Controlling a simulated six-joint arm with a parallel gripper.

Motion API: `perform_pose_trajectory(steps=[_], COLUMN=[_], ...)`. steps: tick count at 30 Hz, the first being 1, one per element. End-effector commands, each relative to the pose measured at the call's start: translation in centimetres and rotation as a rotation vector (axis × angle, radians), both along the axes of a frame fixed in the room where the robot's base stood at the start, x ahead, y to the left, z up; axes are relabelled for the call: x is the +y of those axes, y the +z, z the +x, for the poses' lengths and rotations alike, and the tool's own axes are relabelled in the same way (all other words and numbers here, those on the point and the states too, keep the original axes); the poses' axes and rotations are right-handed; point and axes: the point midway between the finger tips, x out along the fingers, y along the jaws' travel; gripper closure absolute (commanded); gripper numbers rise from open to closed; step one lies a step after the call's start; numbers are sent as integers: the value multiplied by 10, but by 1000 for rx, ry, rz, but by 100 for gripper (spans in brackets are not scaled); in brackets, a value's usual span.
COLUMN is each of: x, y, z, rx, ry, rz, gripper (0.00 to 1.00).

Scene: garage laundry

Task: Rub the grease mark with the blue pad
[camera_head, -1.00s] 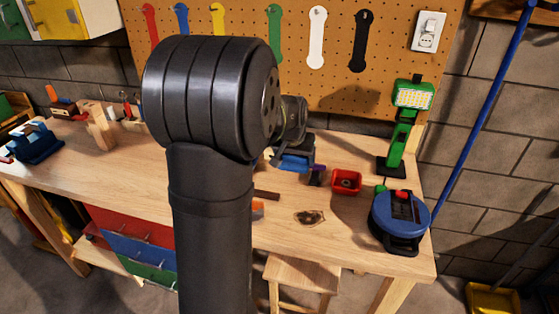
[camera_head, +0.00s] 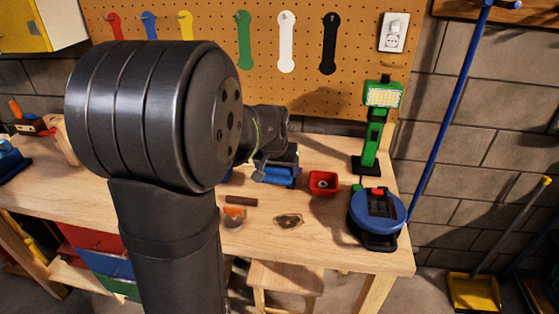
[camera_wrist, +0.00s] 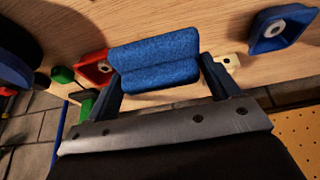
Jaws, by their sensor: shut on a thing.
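The blue pad (camera_wrist: 155,58) is a thick fuzzy block held between the two fingers of my gripper (camera_wrist: 158,78) in the wrist view. In the head view my gripper (camera_head: 276,163) is over the far part of the bench, left of the red bin, with the blue pad (camera_head: 278,177) under it. The grease mark (camera_head: 289,221) is a dark brown, irregular patch on the bench top, nearer the front edge than the pad. The mark is uncovered, and the pad is apart from it. I do not make out the mark in the wrist view.
The red bin (camera_head: 323,184) is right of the gripper; a blue bin (camera_wrist: 279,29) shows in the wrist view. A blue round tool (camera_head: 377,216) and green lamp (camera_head: 371,135) stand at the right. A brown bar (camera_head: 241,200) and an orange item (camera_head: 235,216) lie left of the mark.

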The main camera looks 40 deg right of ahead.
Motion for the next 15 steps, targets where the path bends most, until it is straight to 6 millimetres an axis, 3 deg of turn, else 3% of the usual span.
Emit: perform_pose_trajectory(steps=[7, 15], x=[40, 50], y=[-17, -28], z=[-34, -42], rx=[1, 1], ry=[1, 1], rz=[0, 0], gripper=[37, 37])
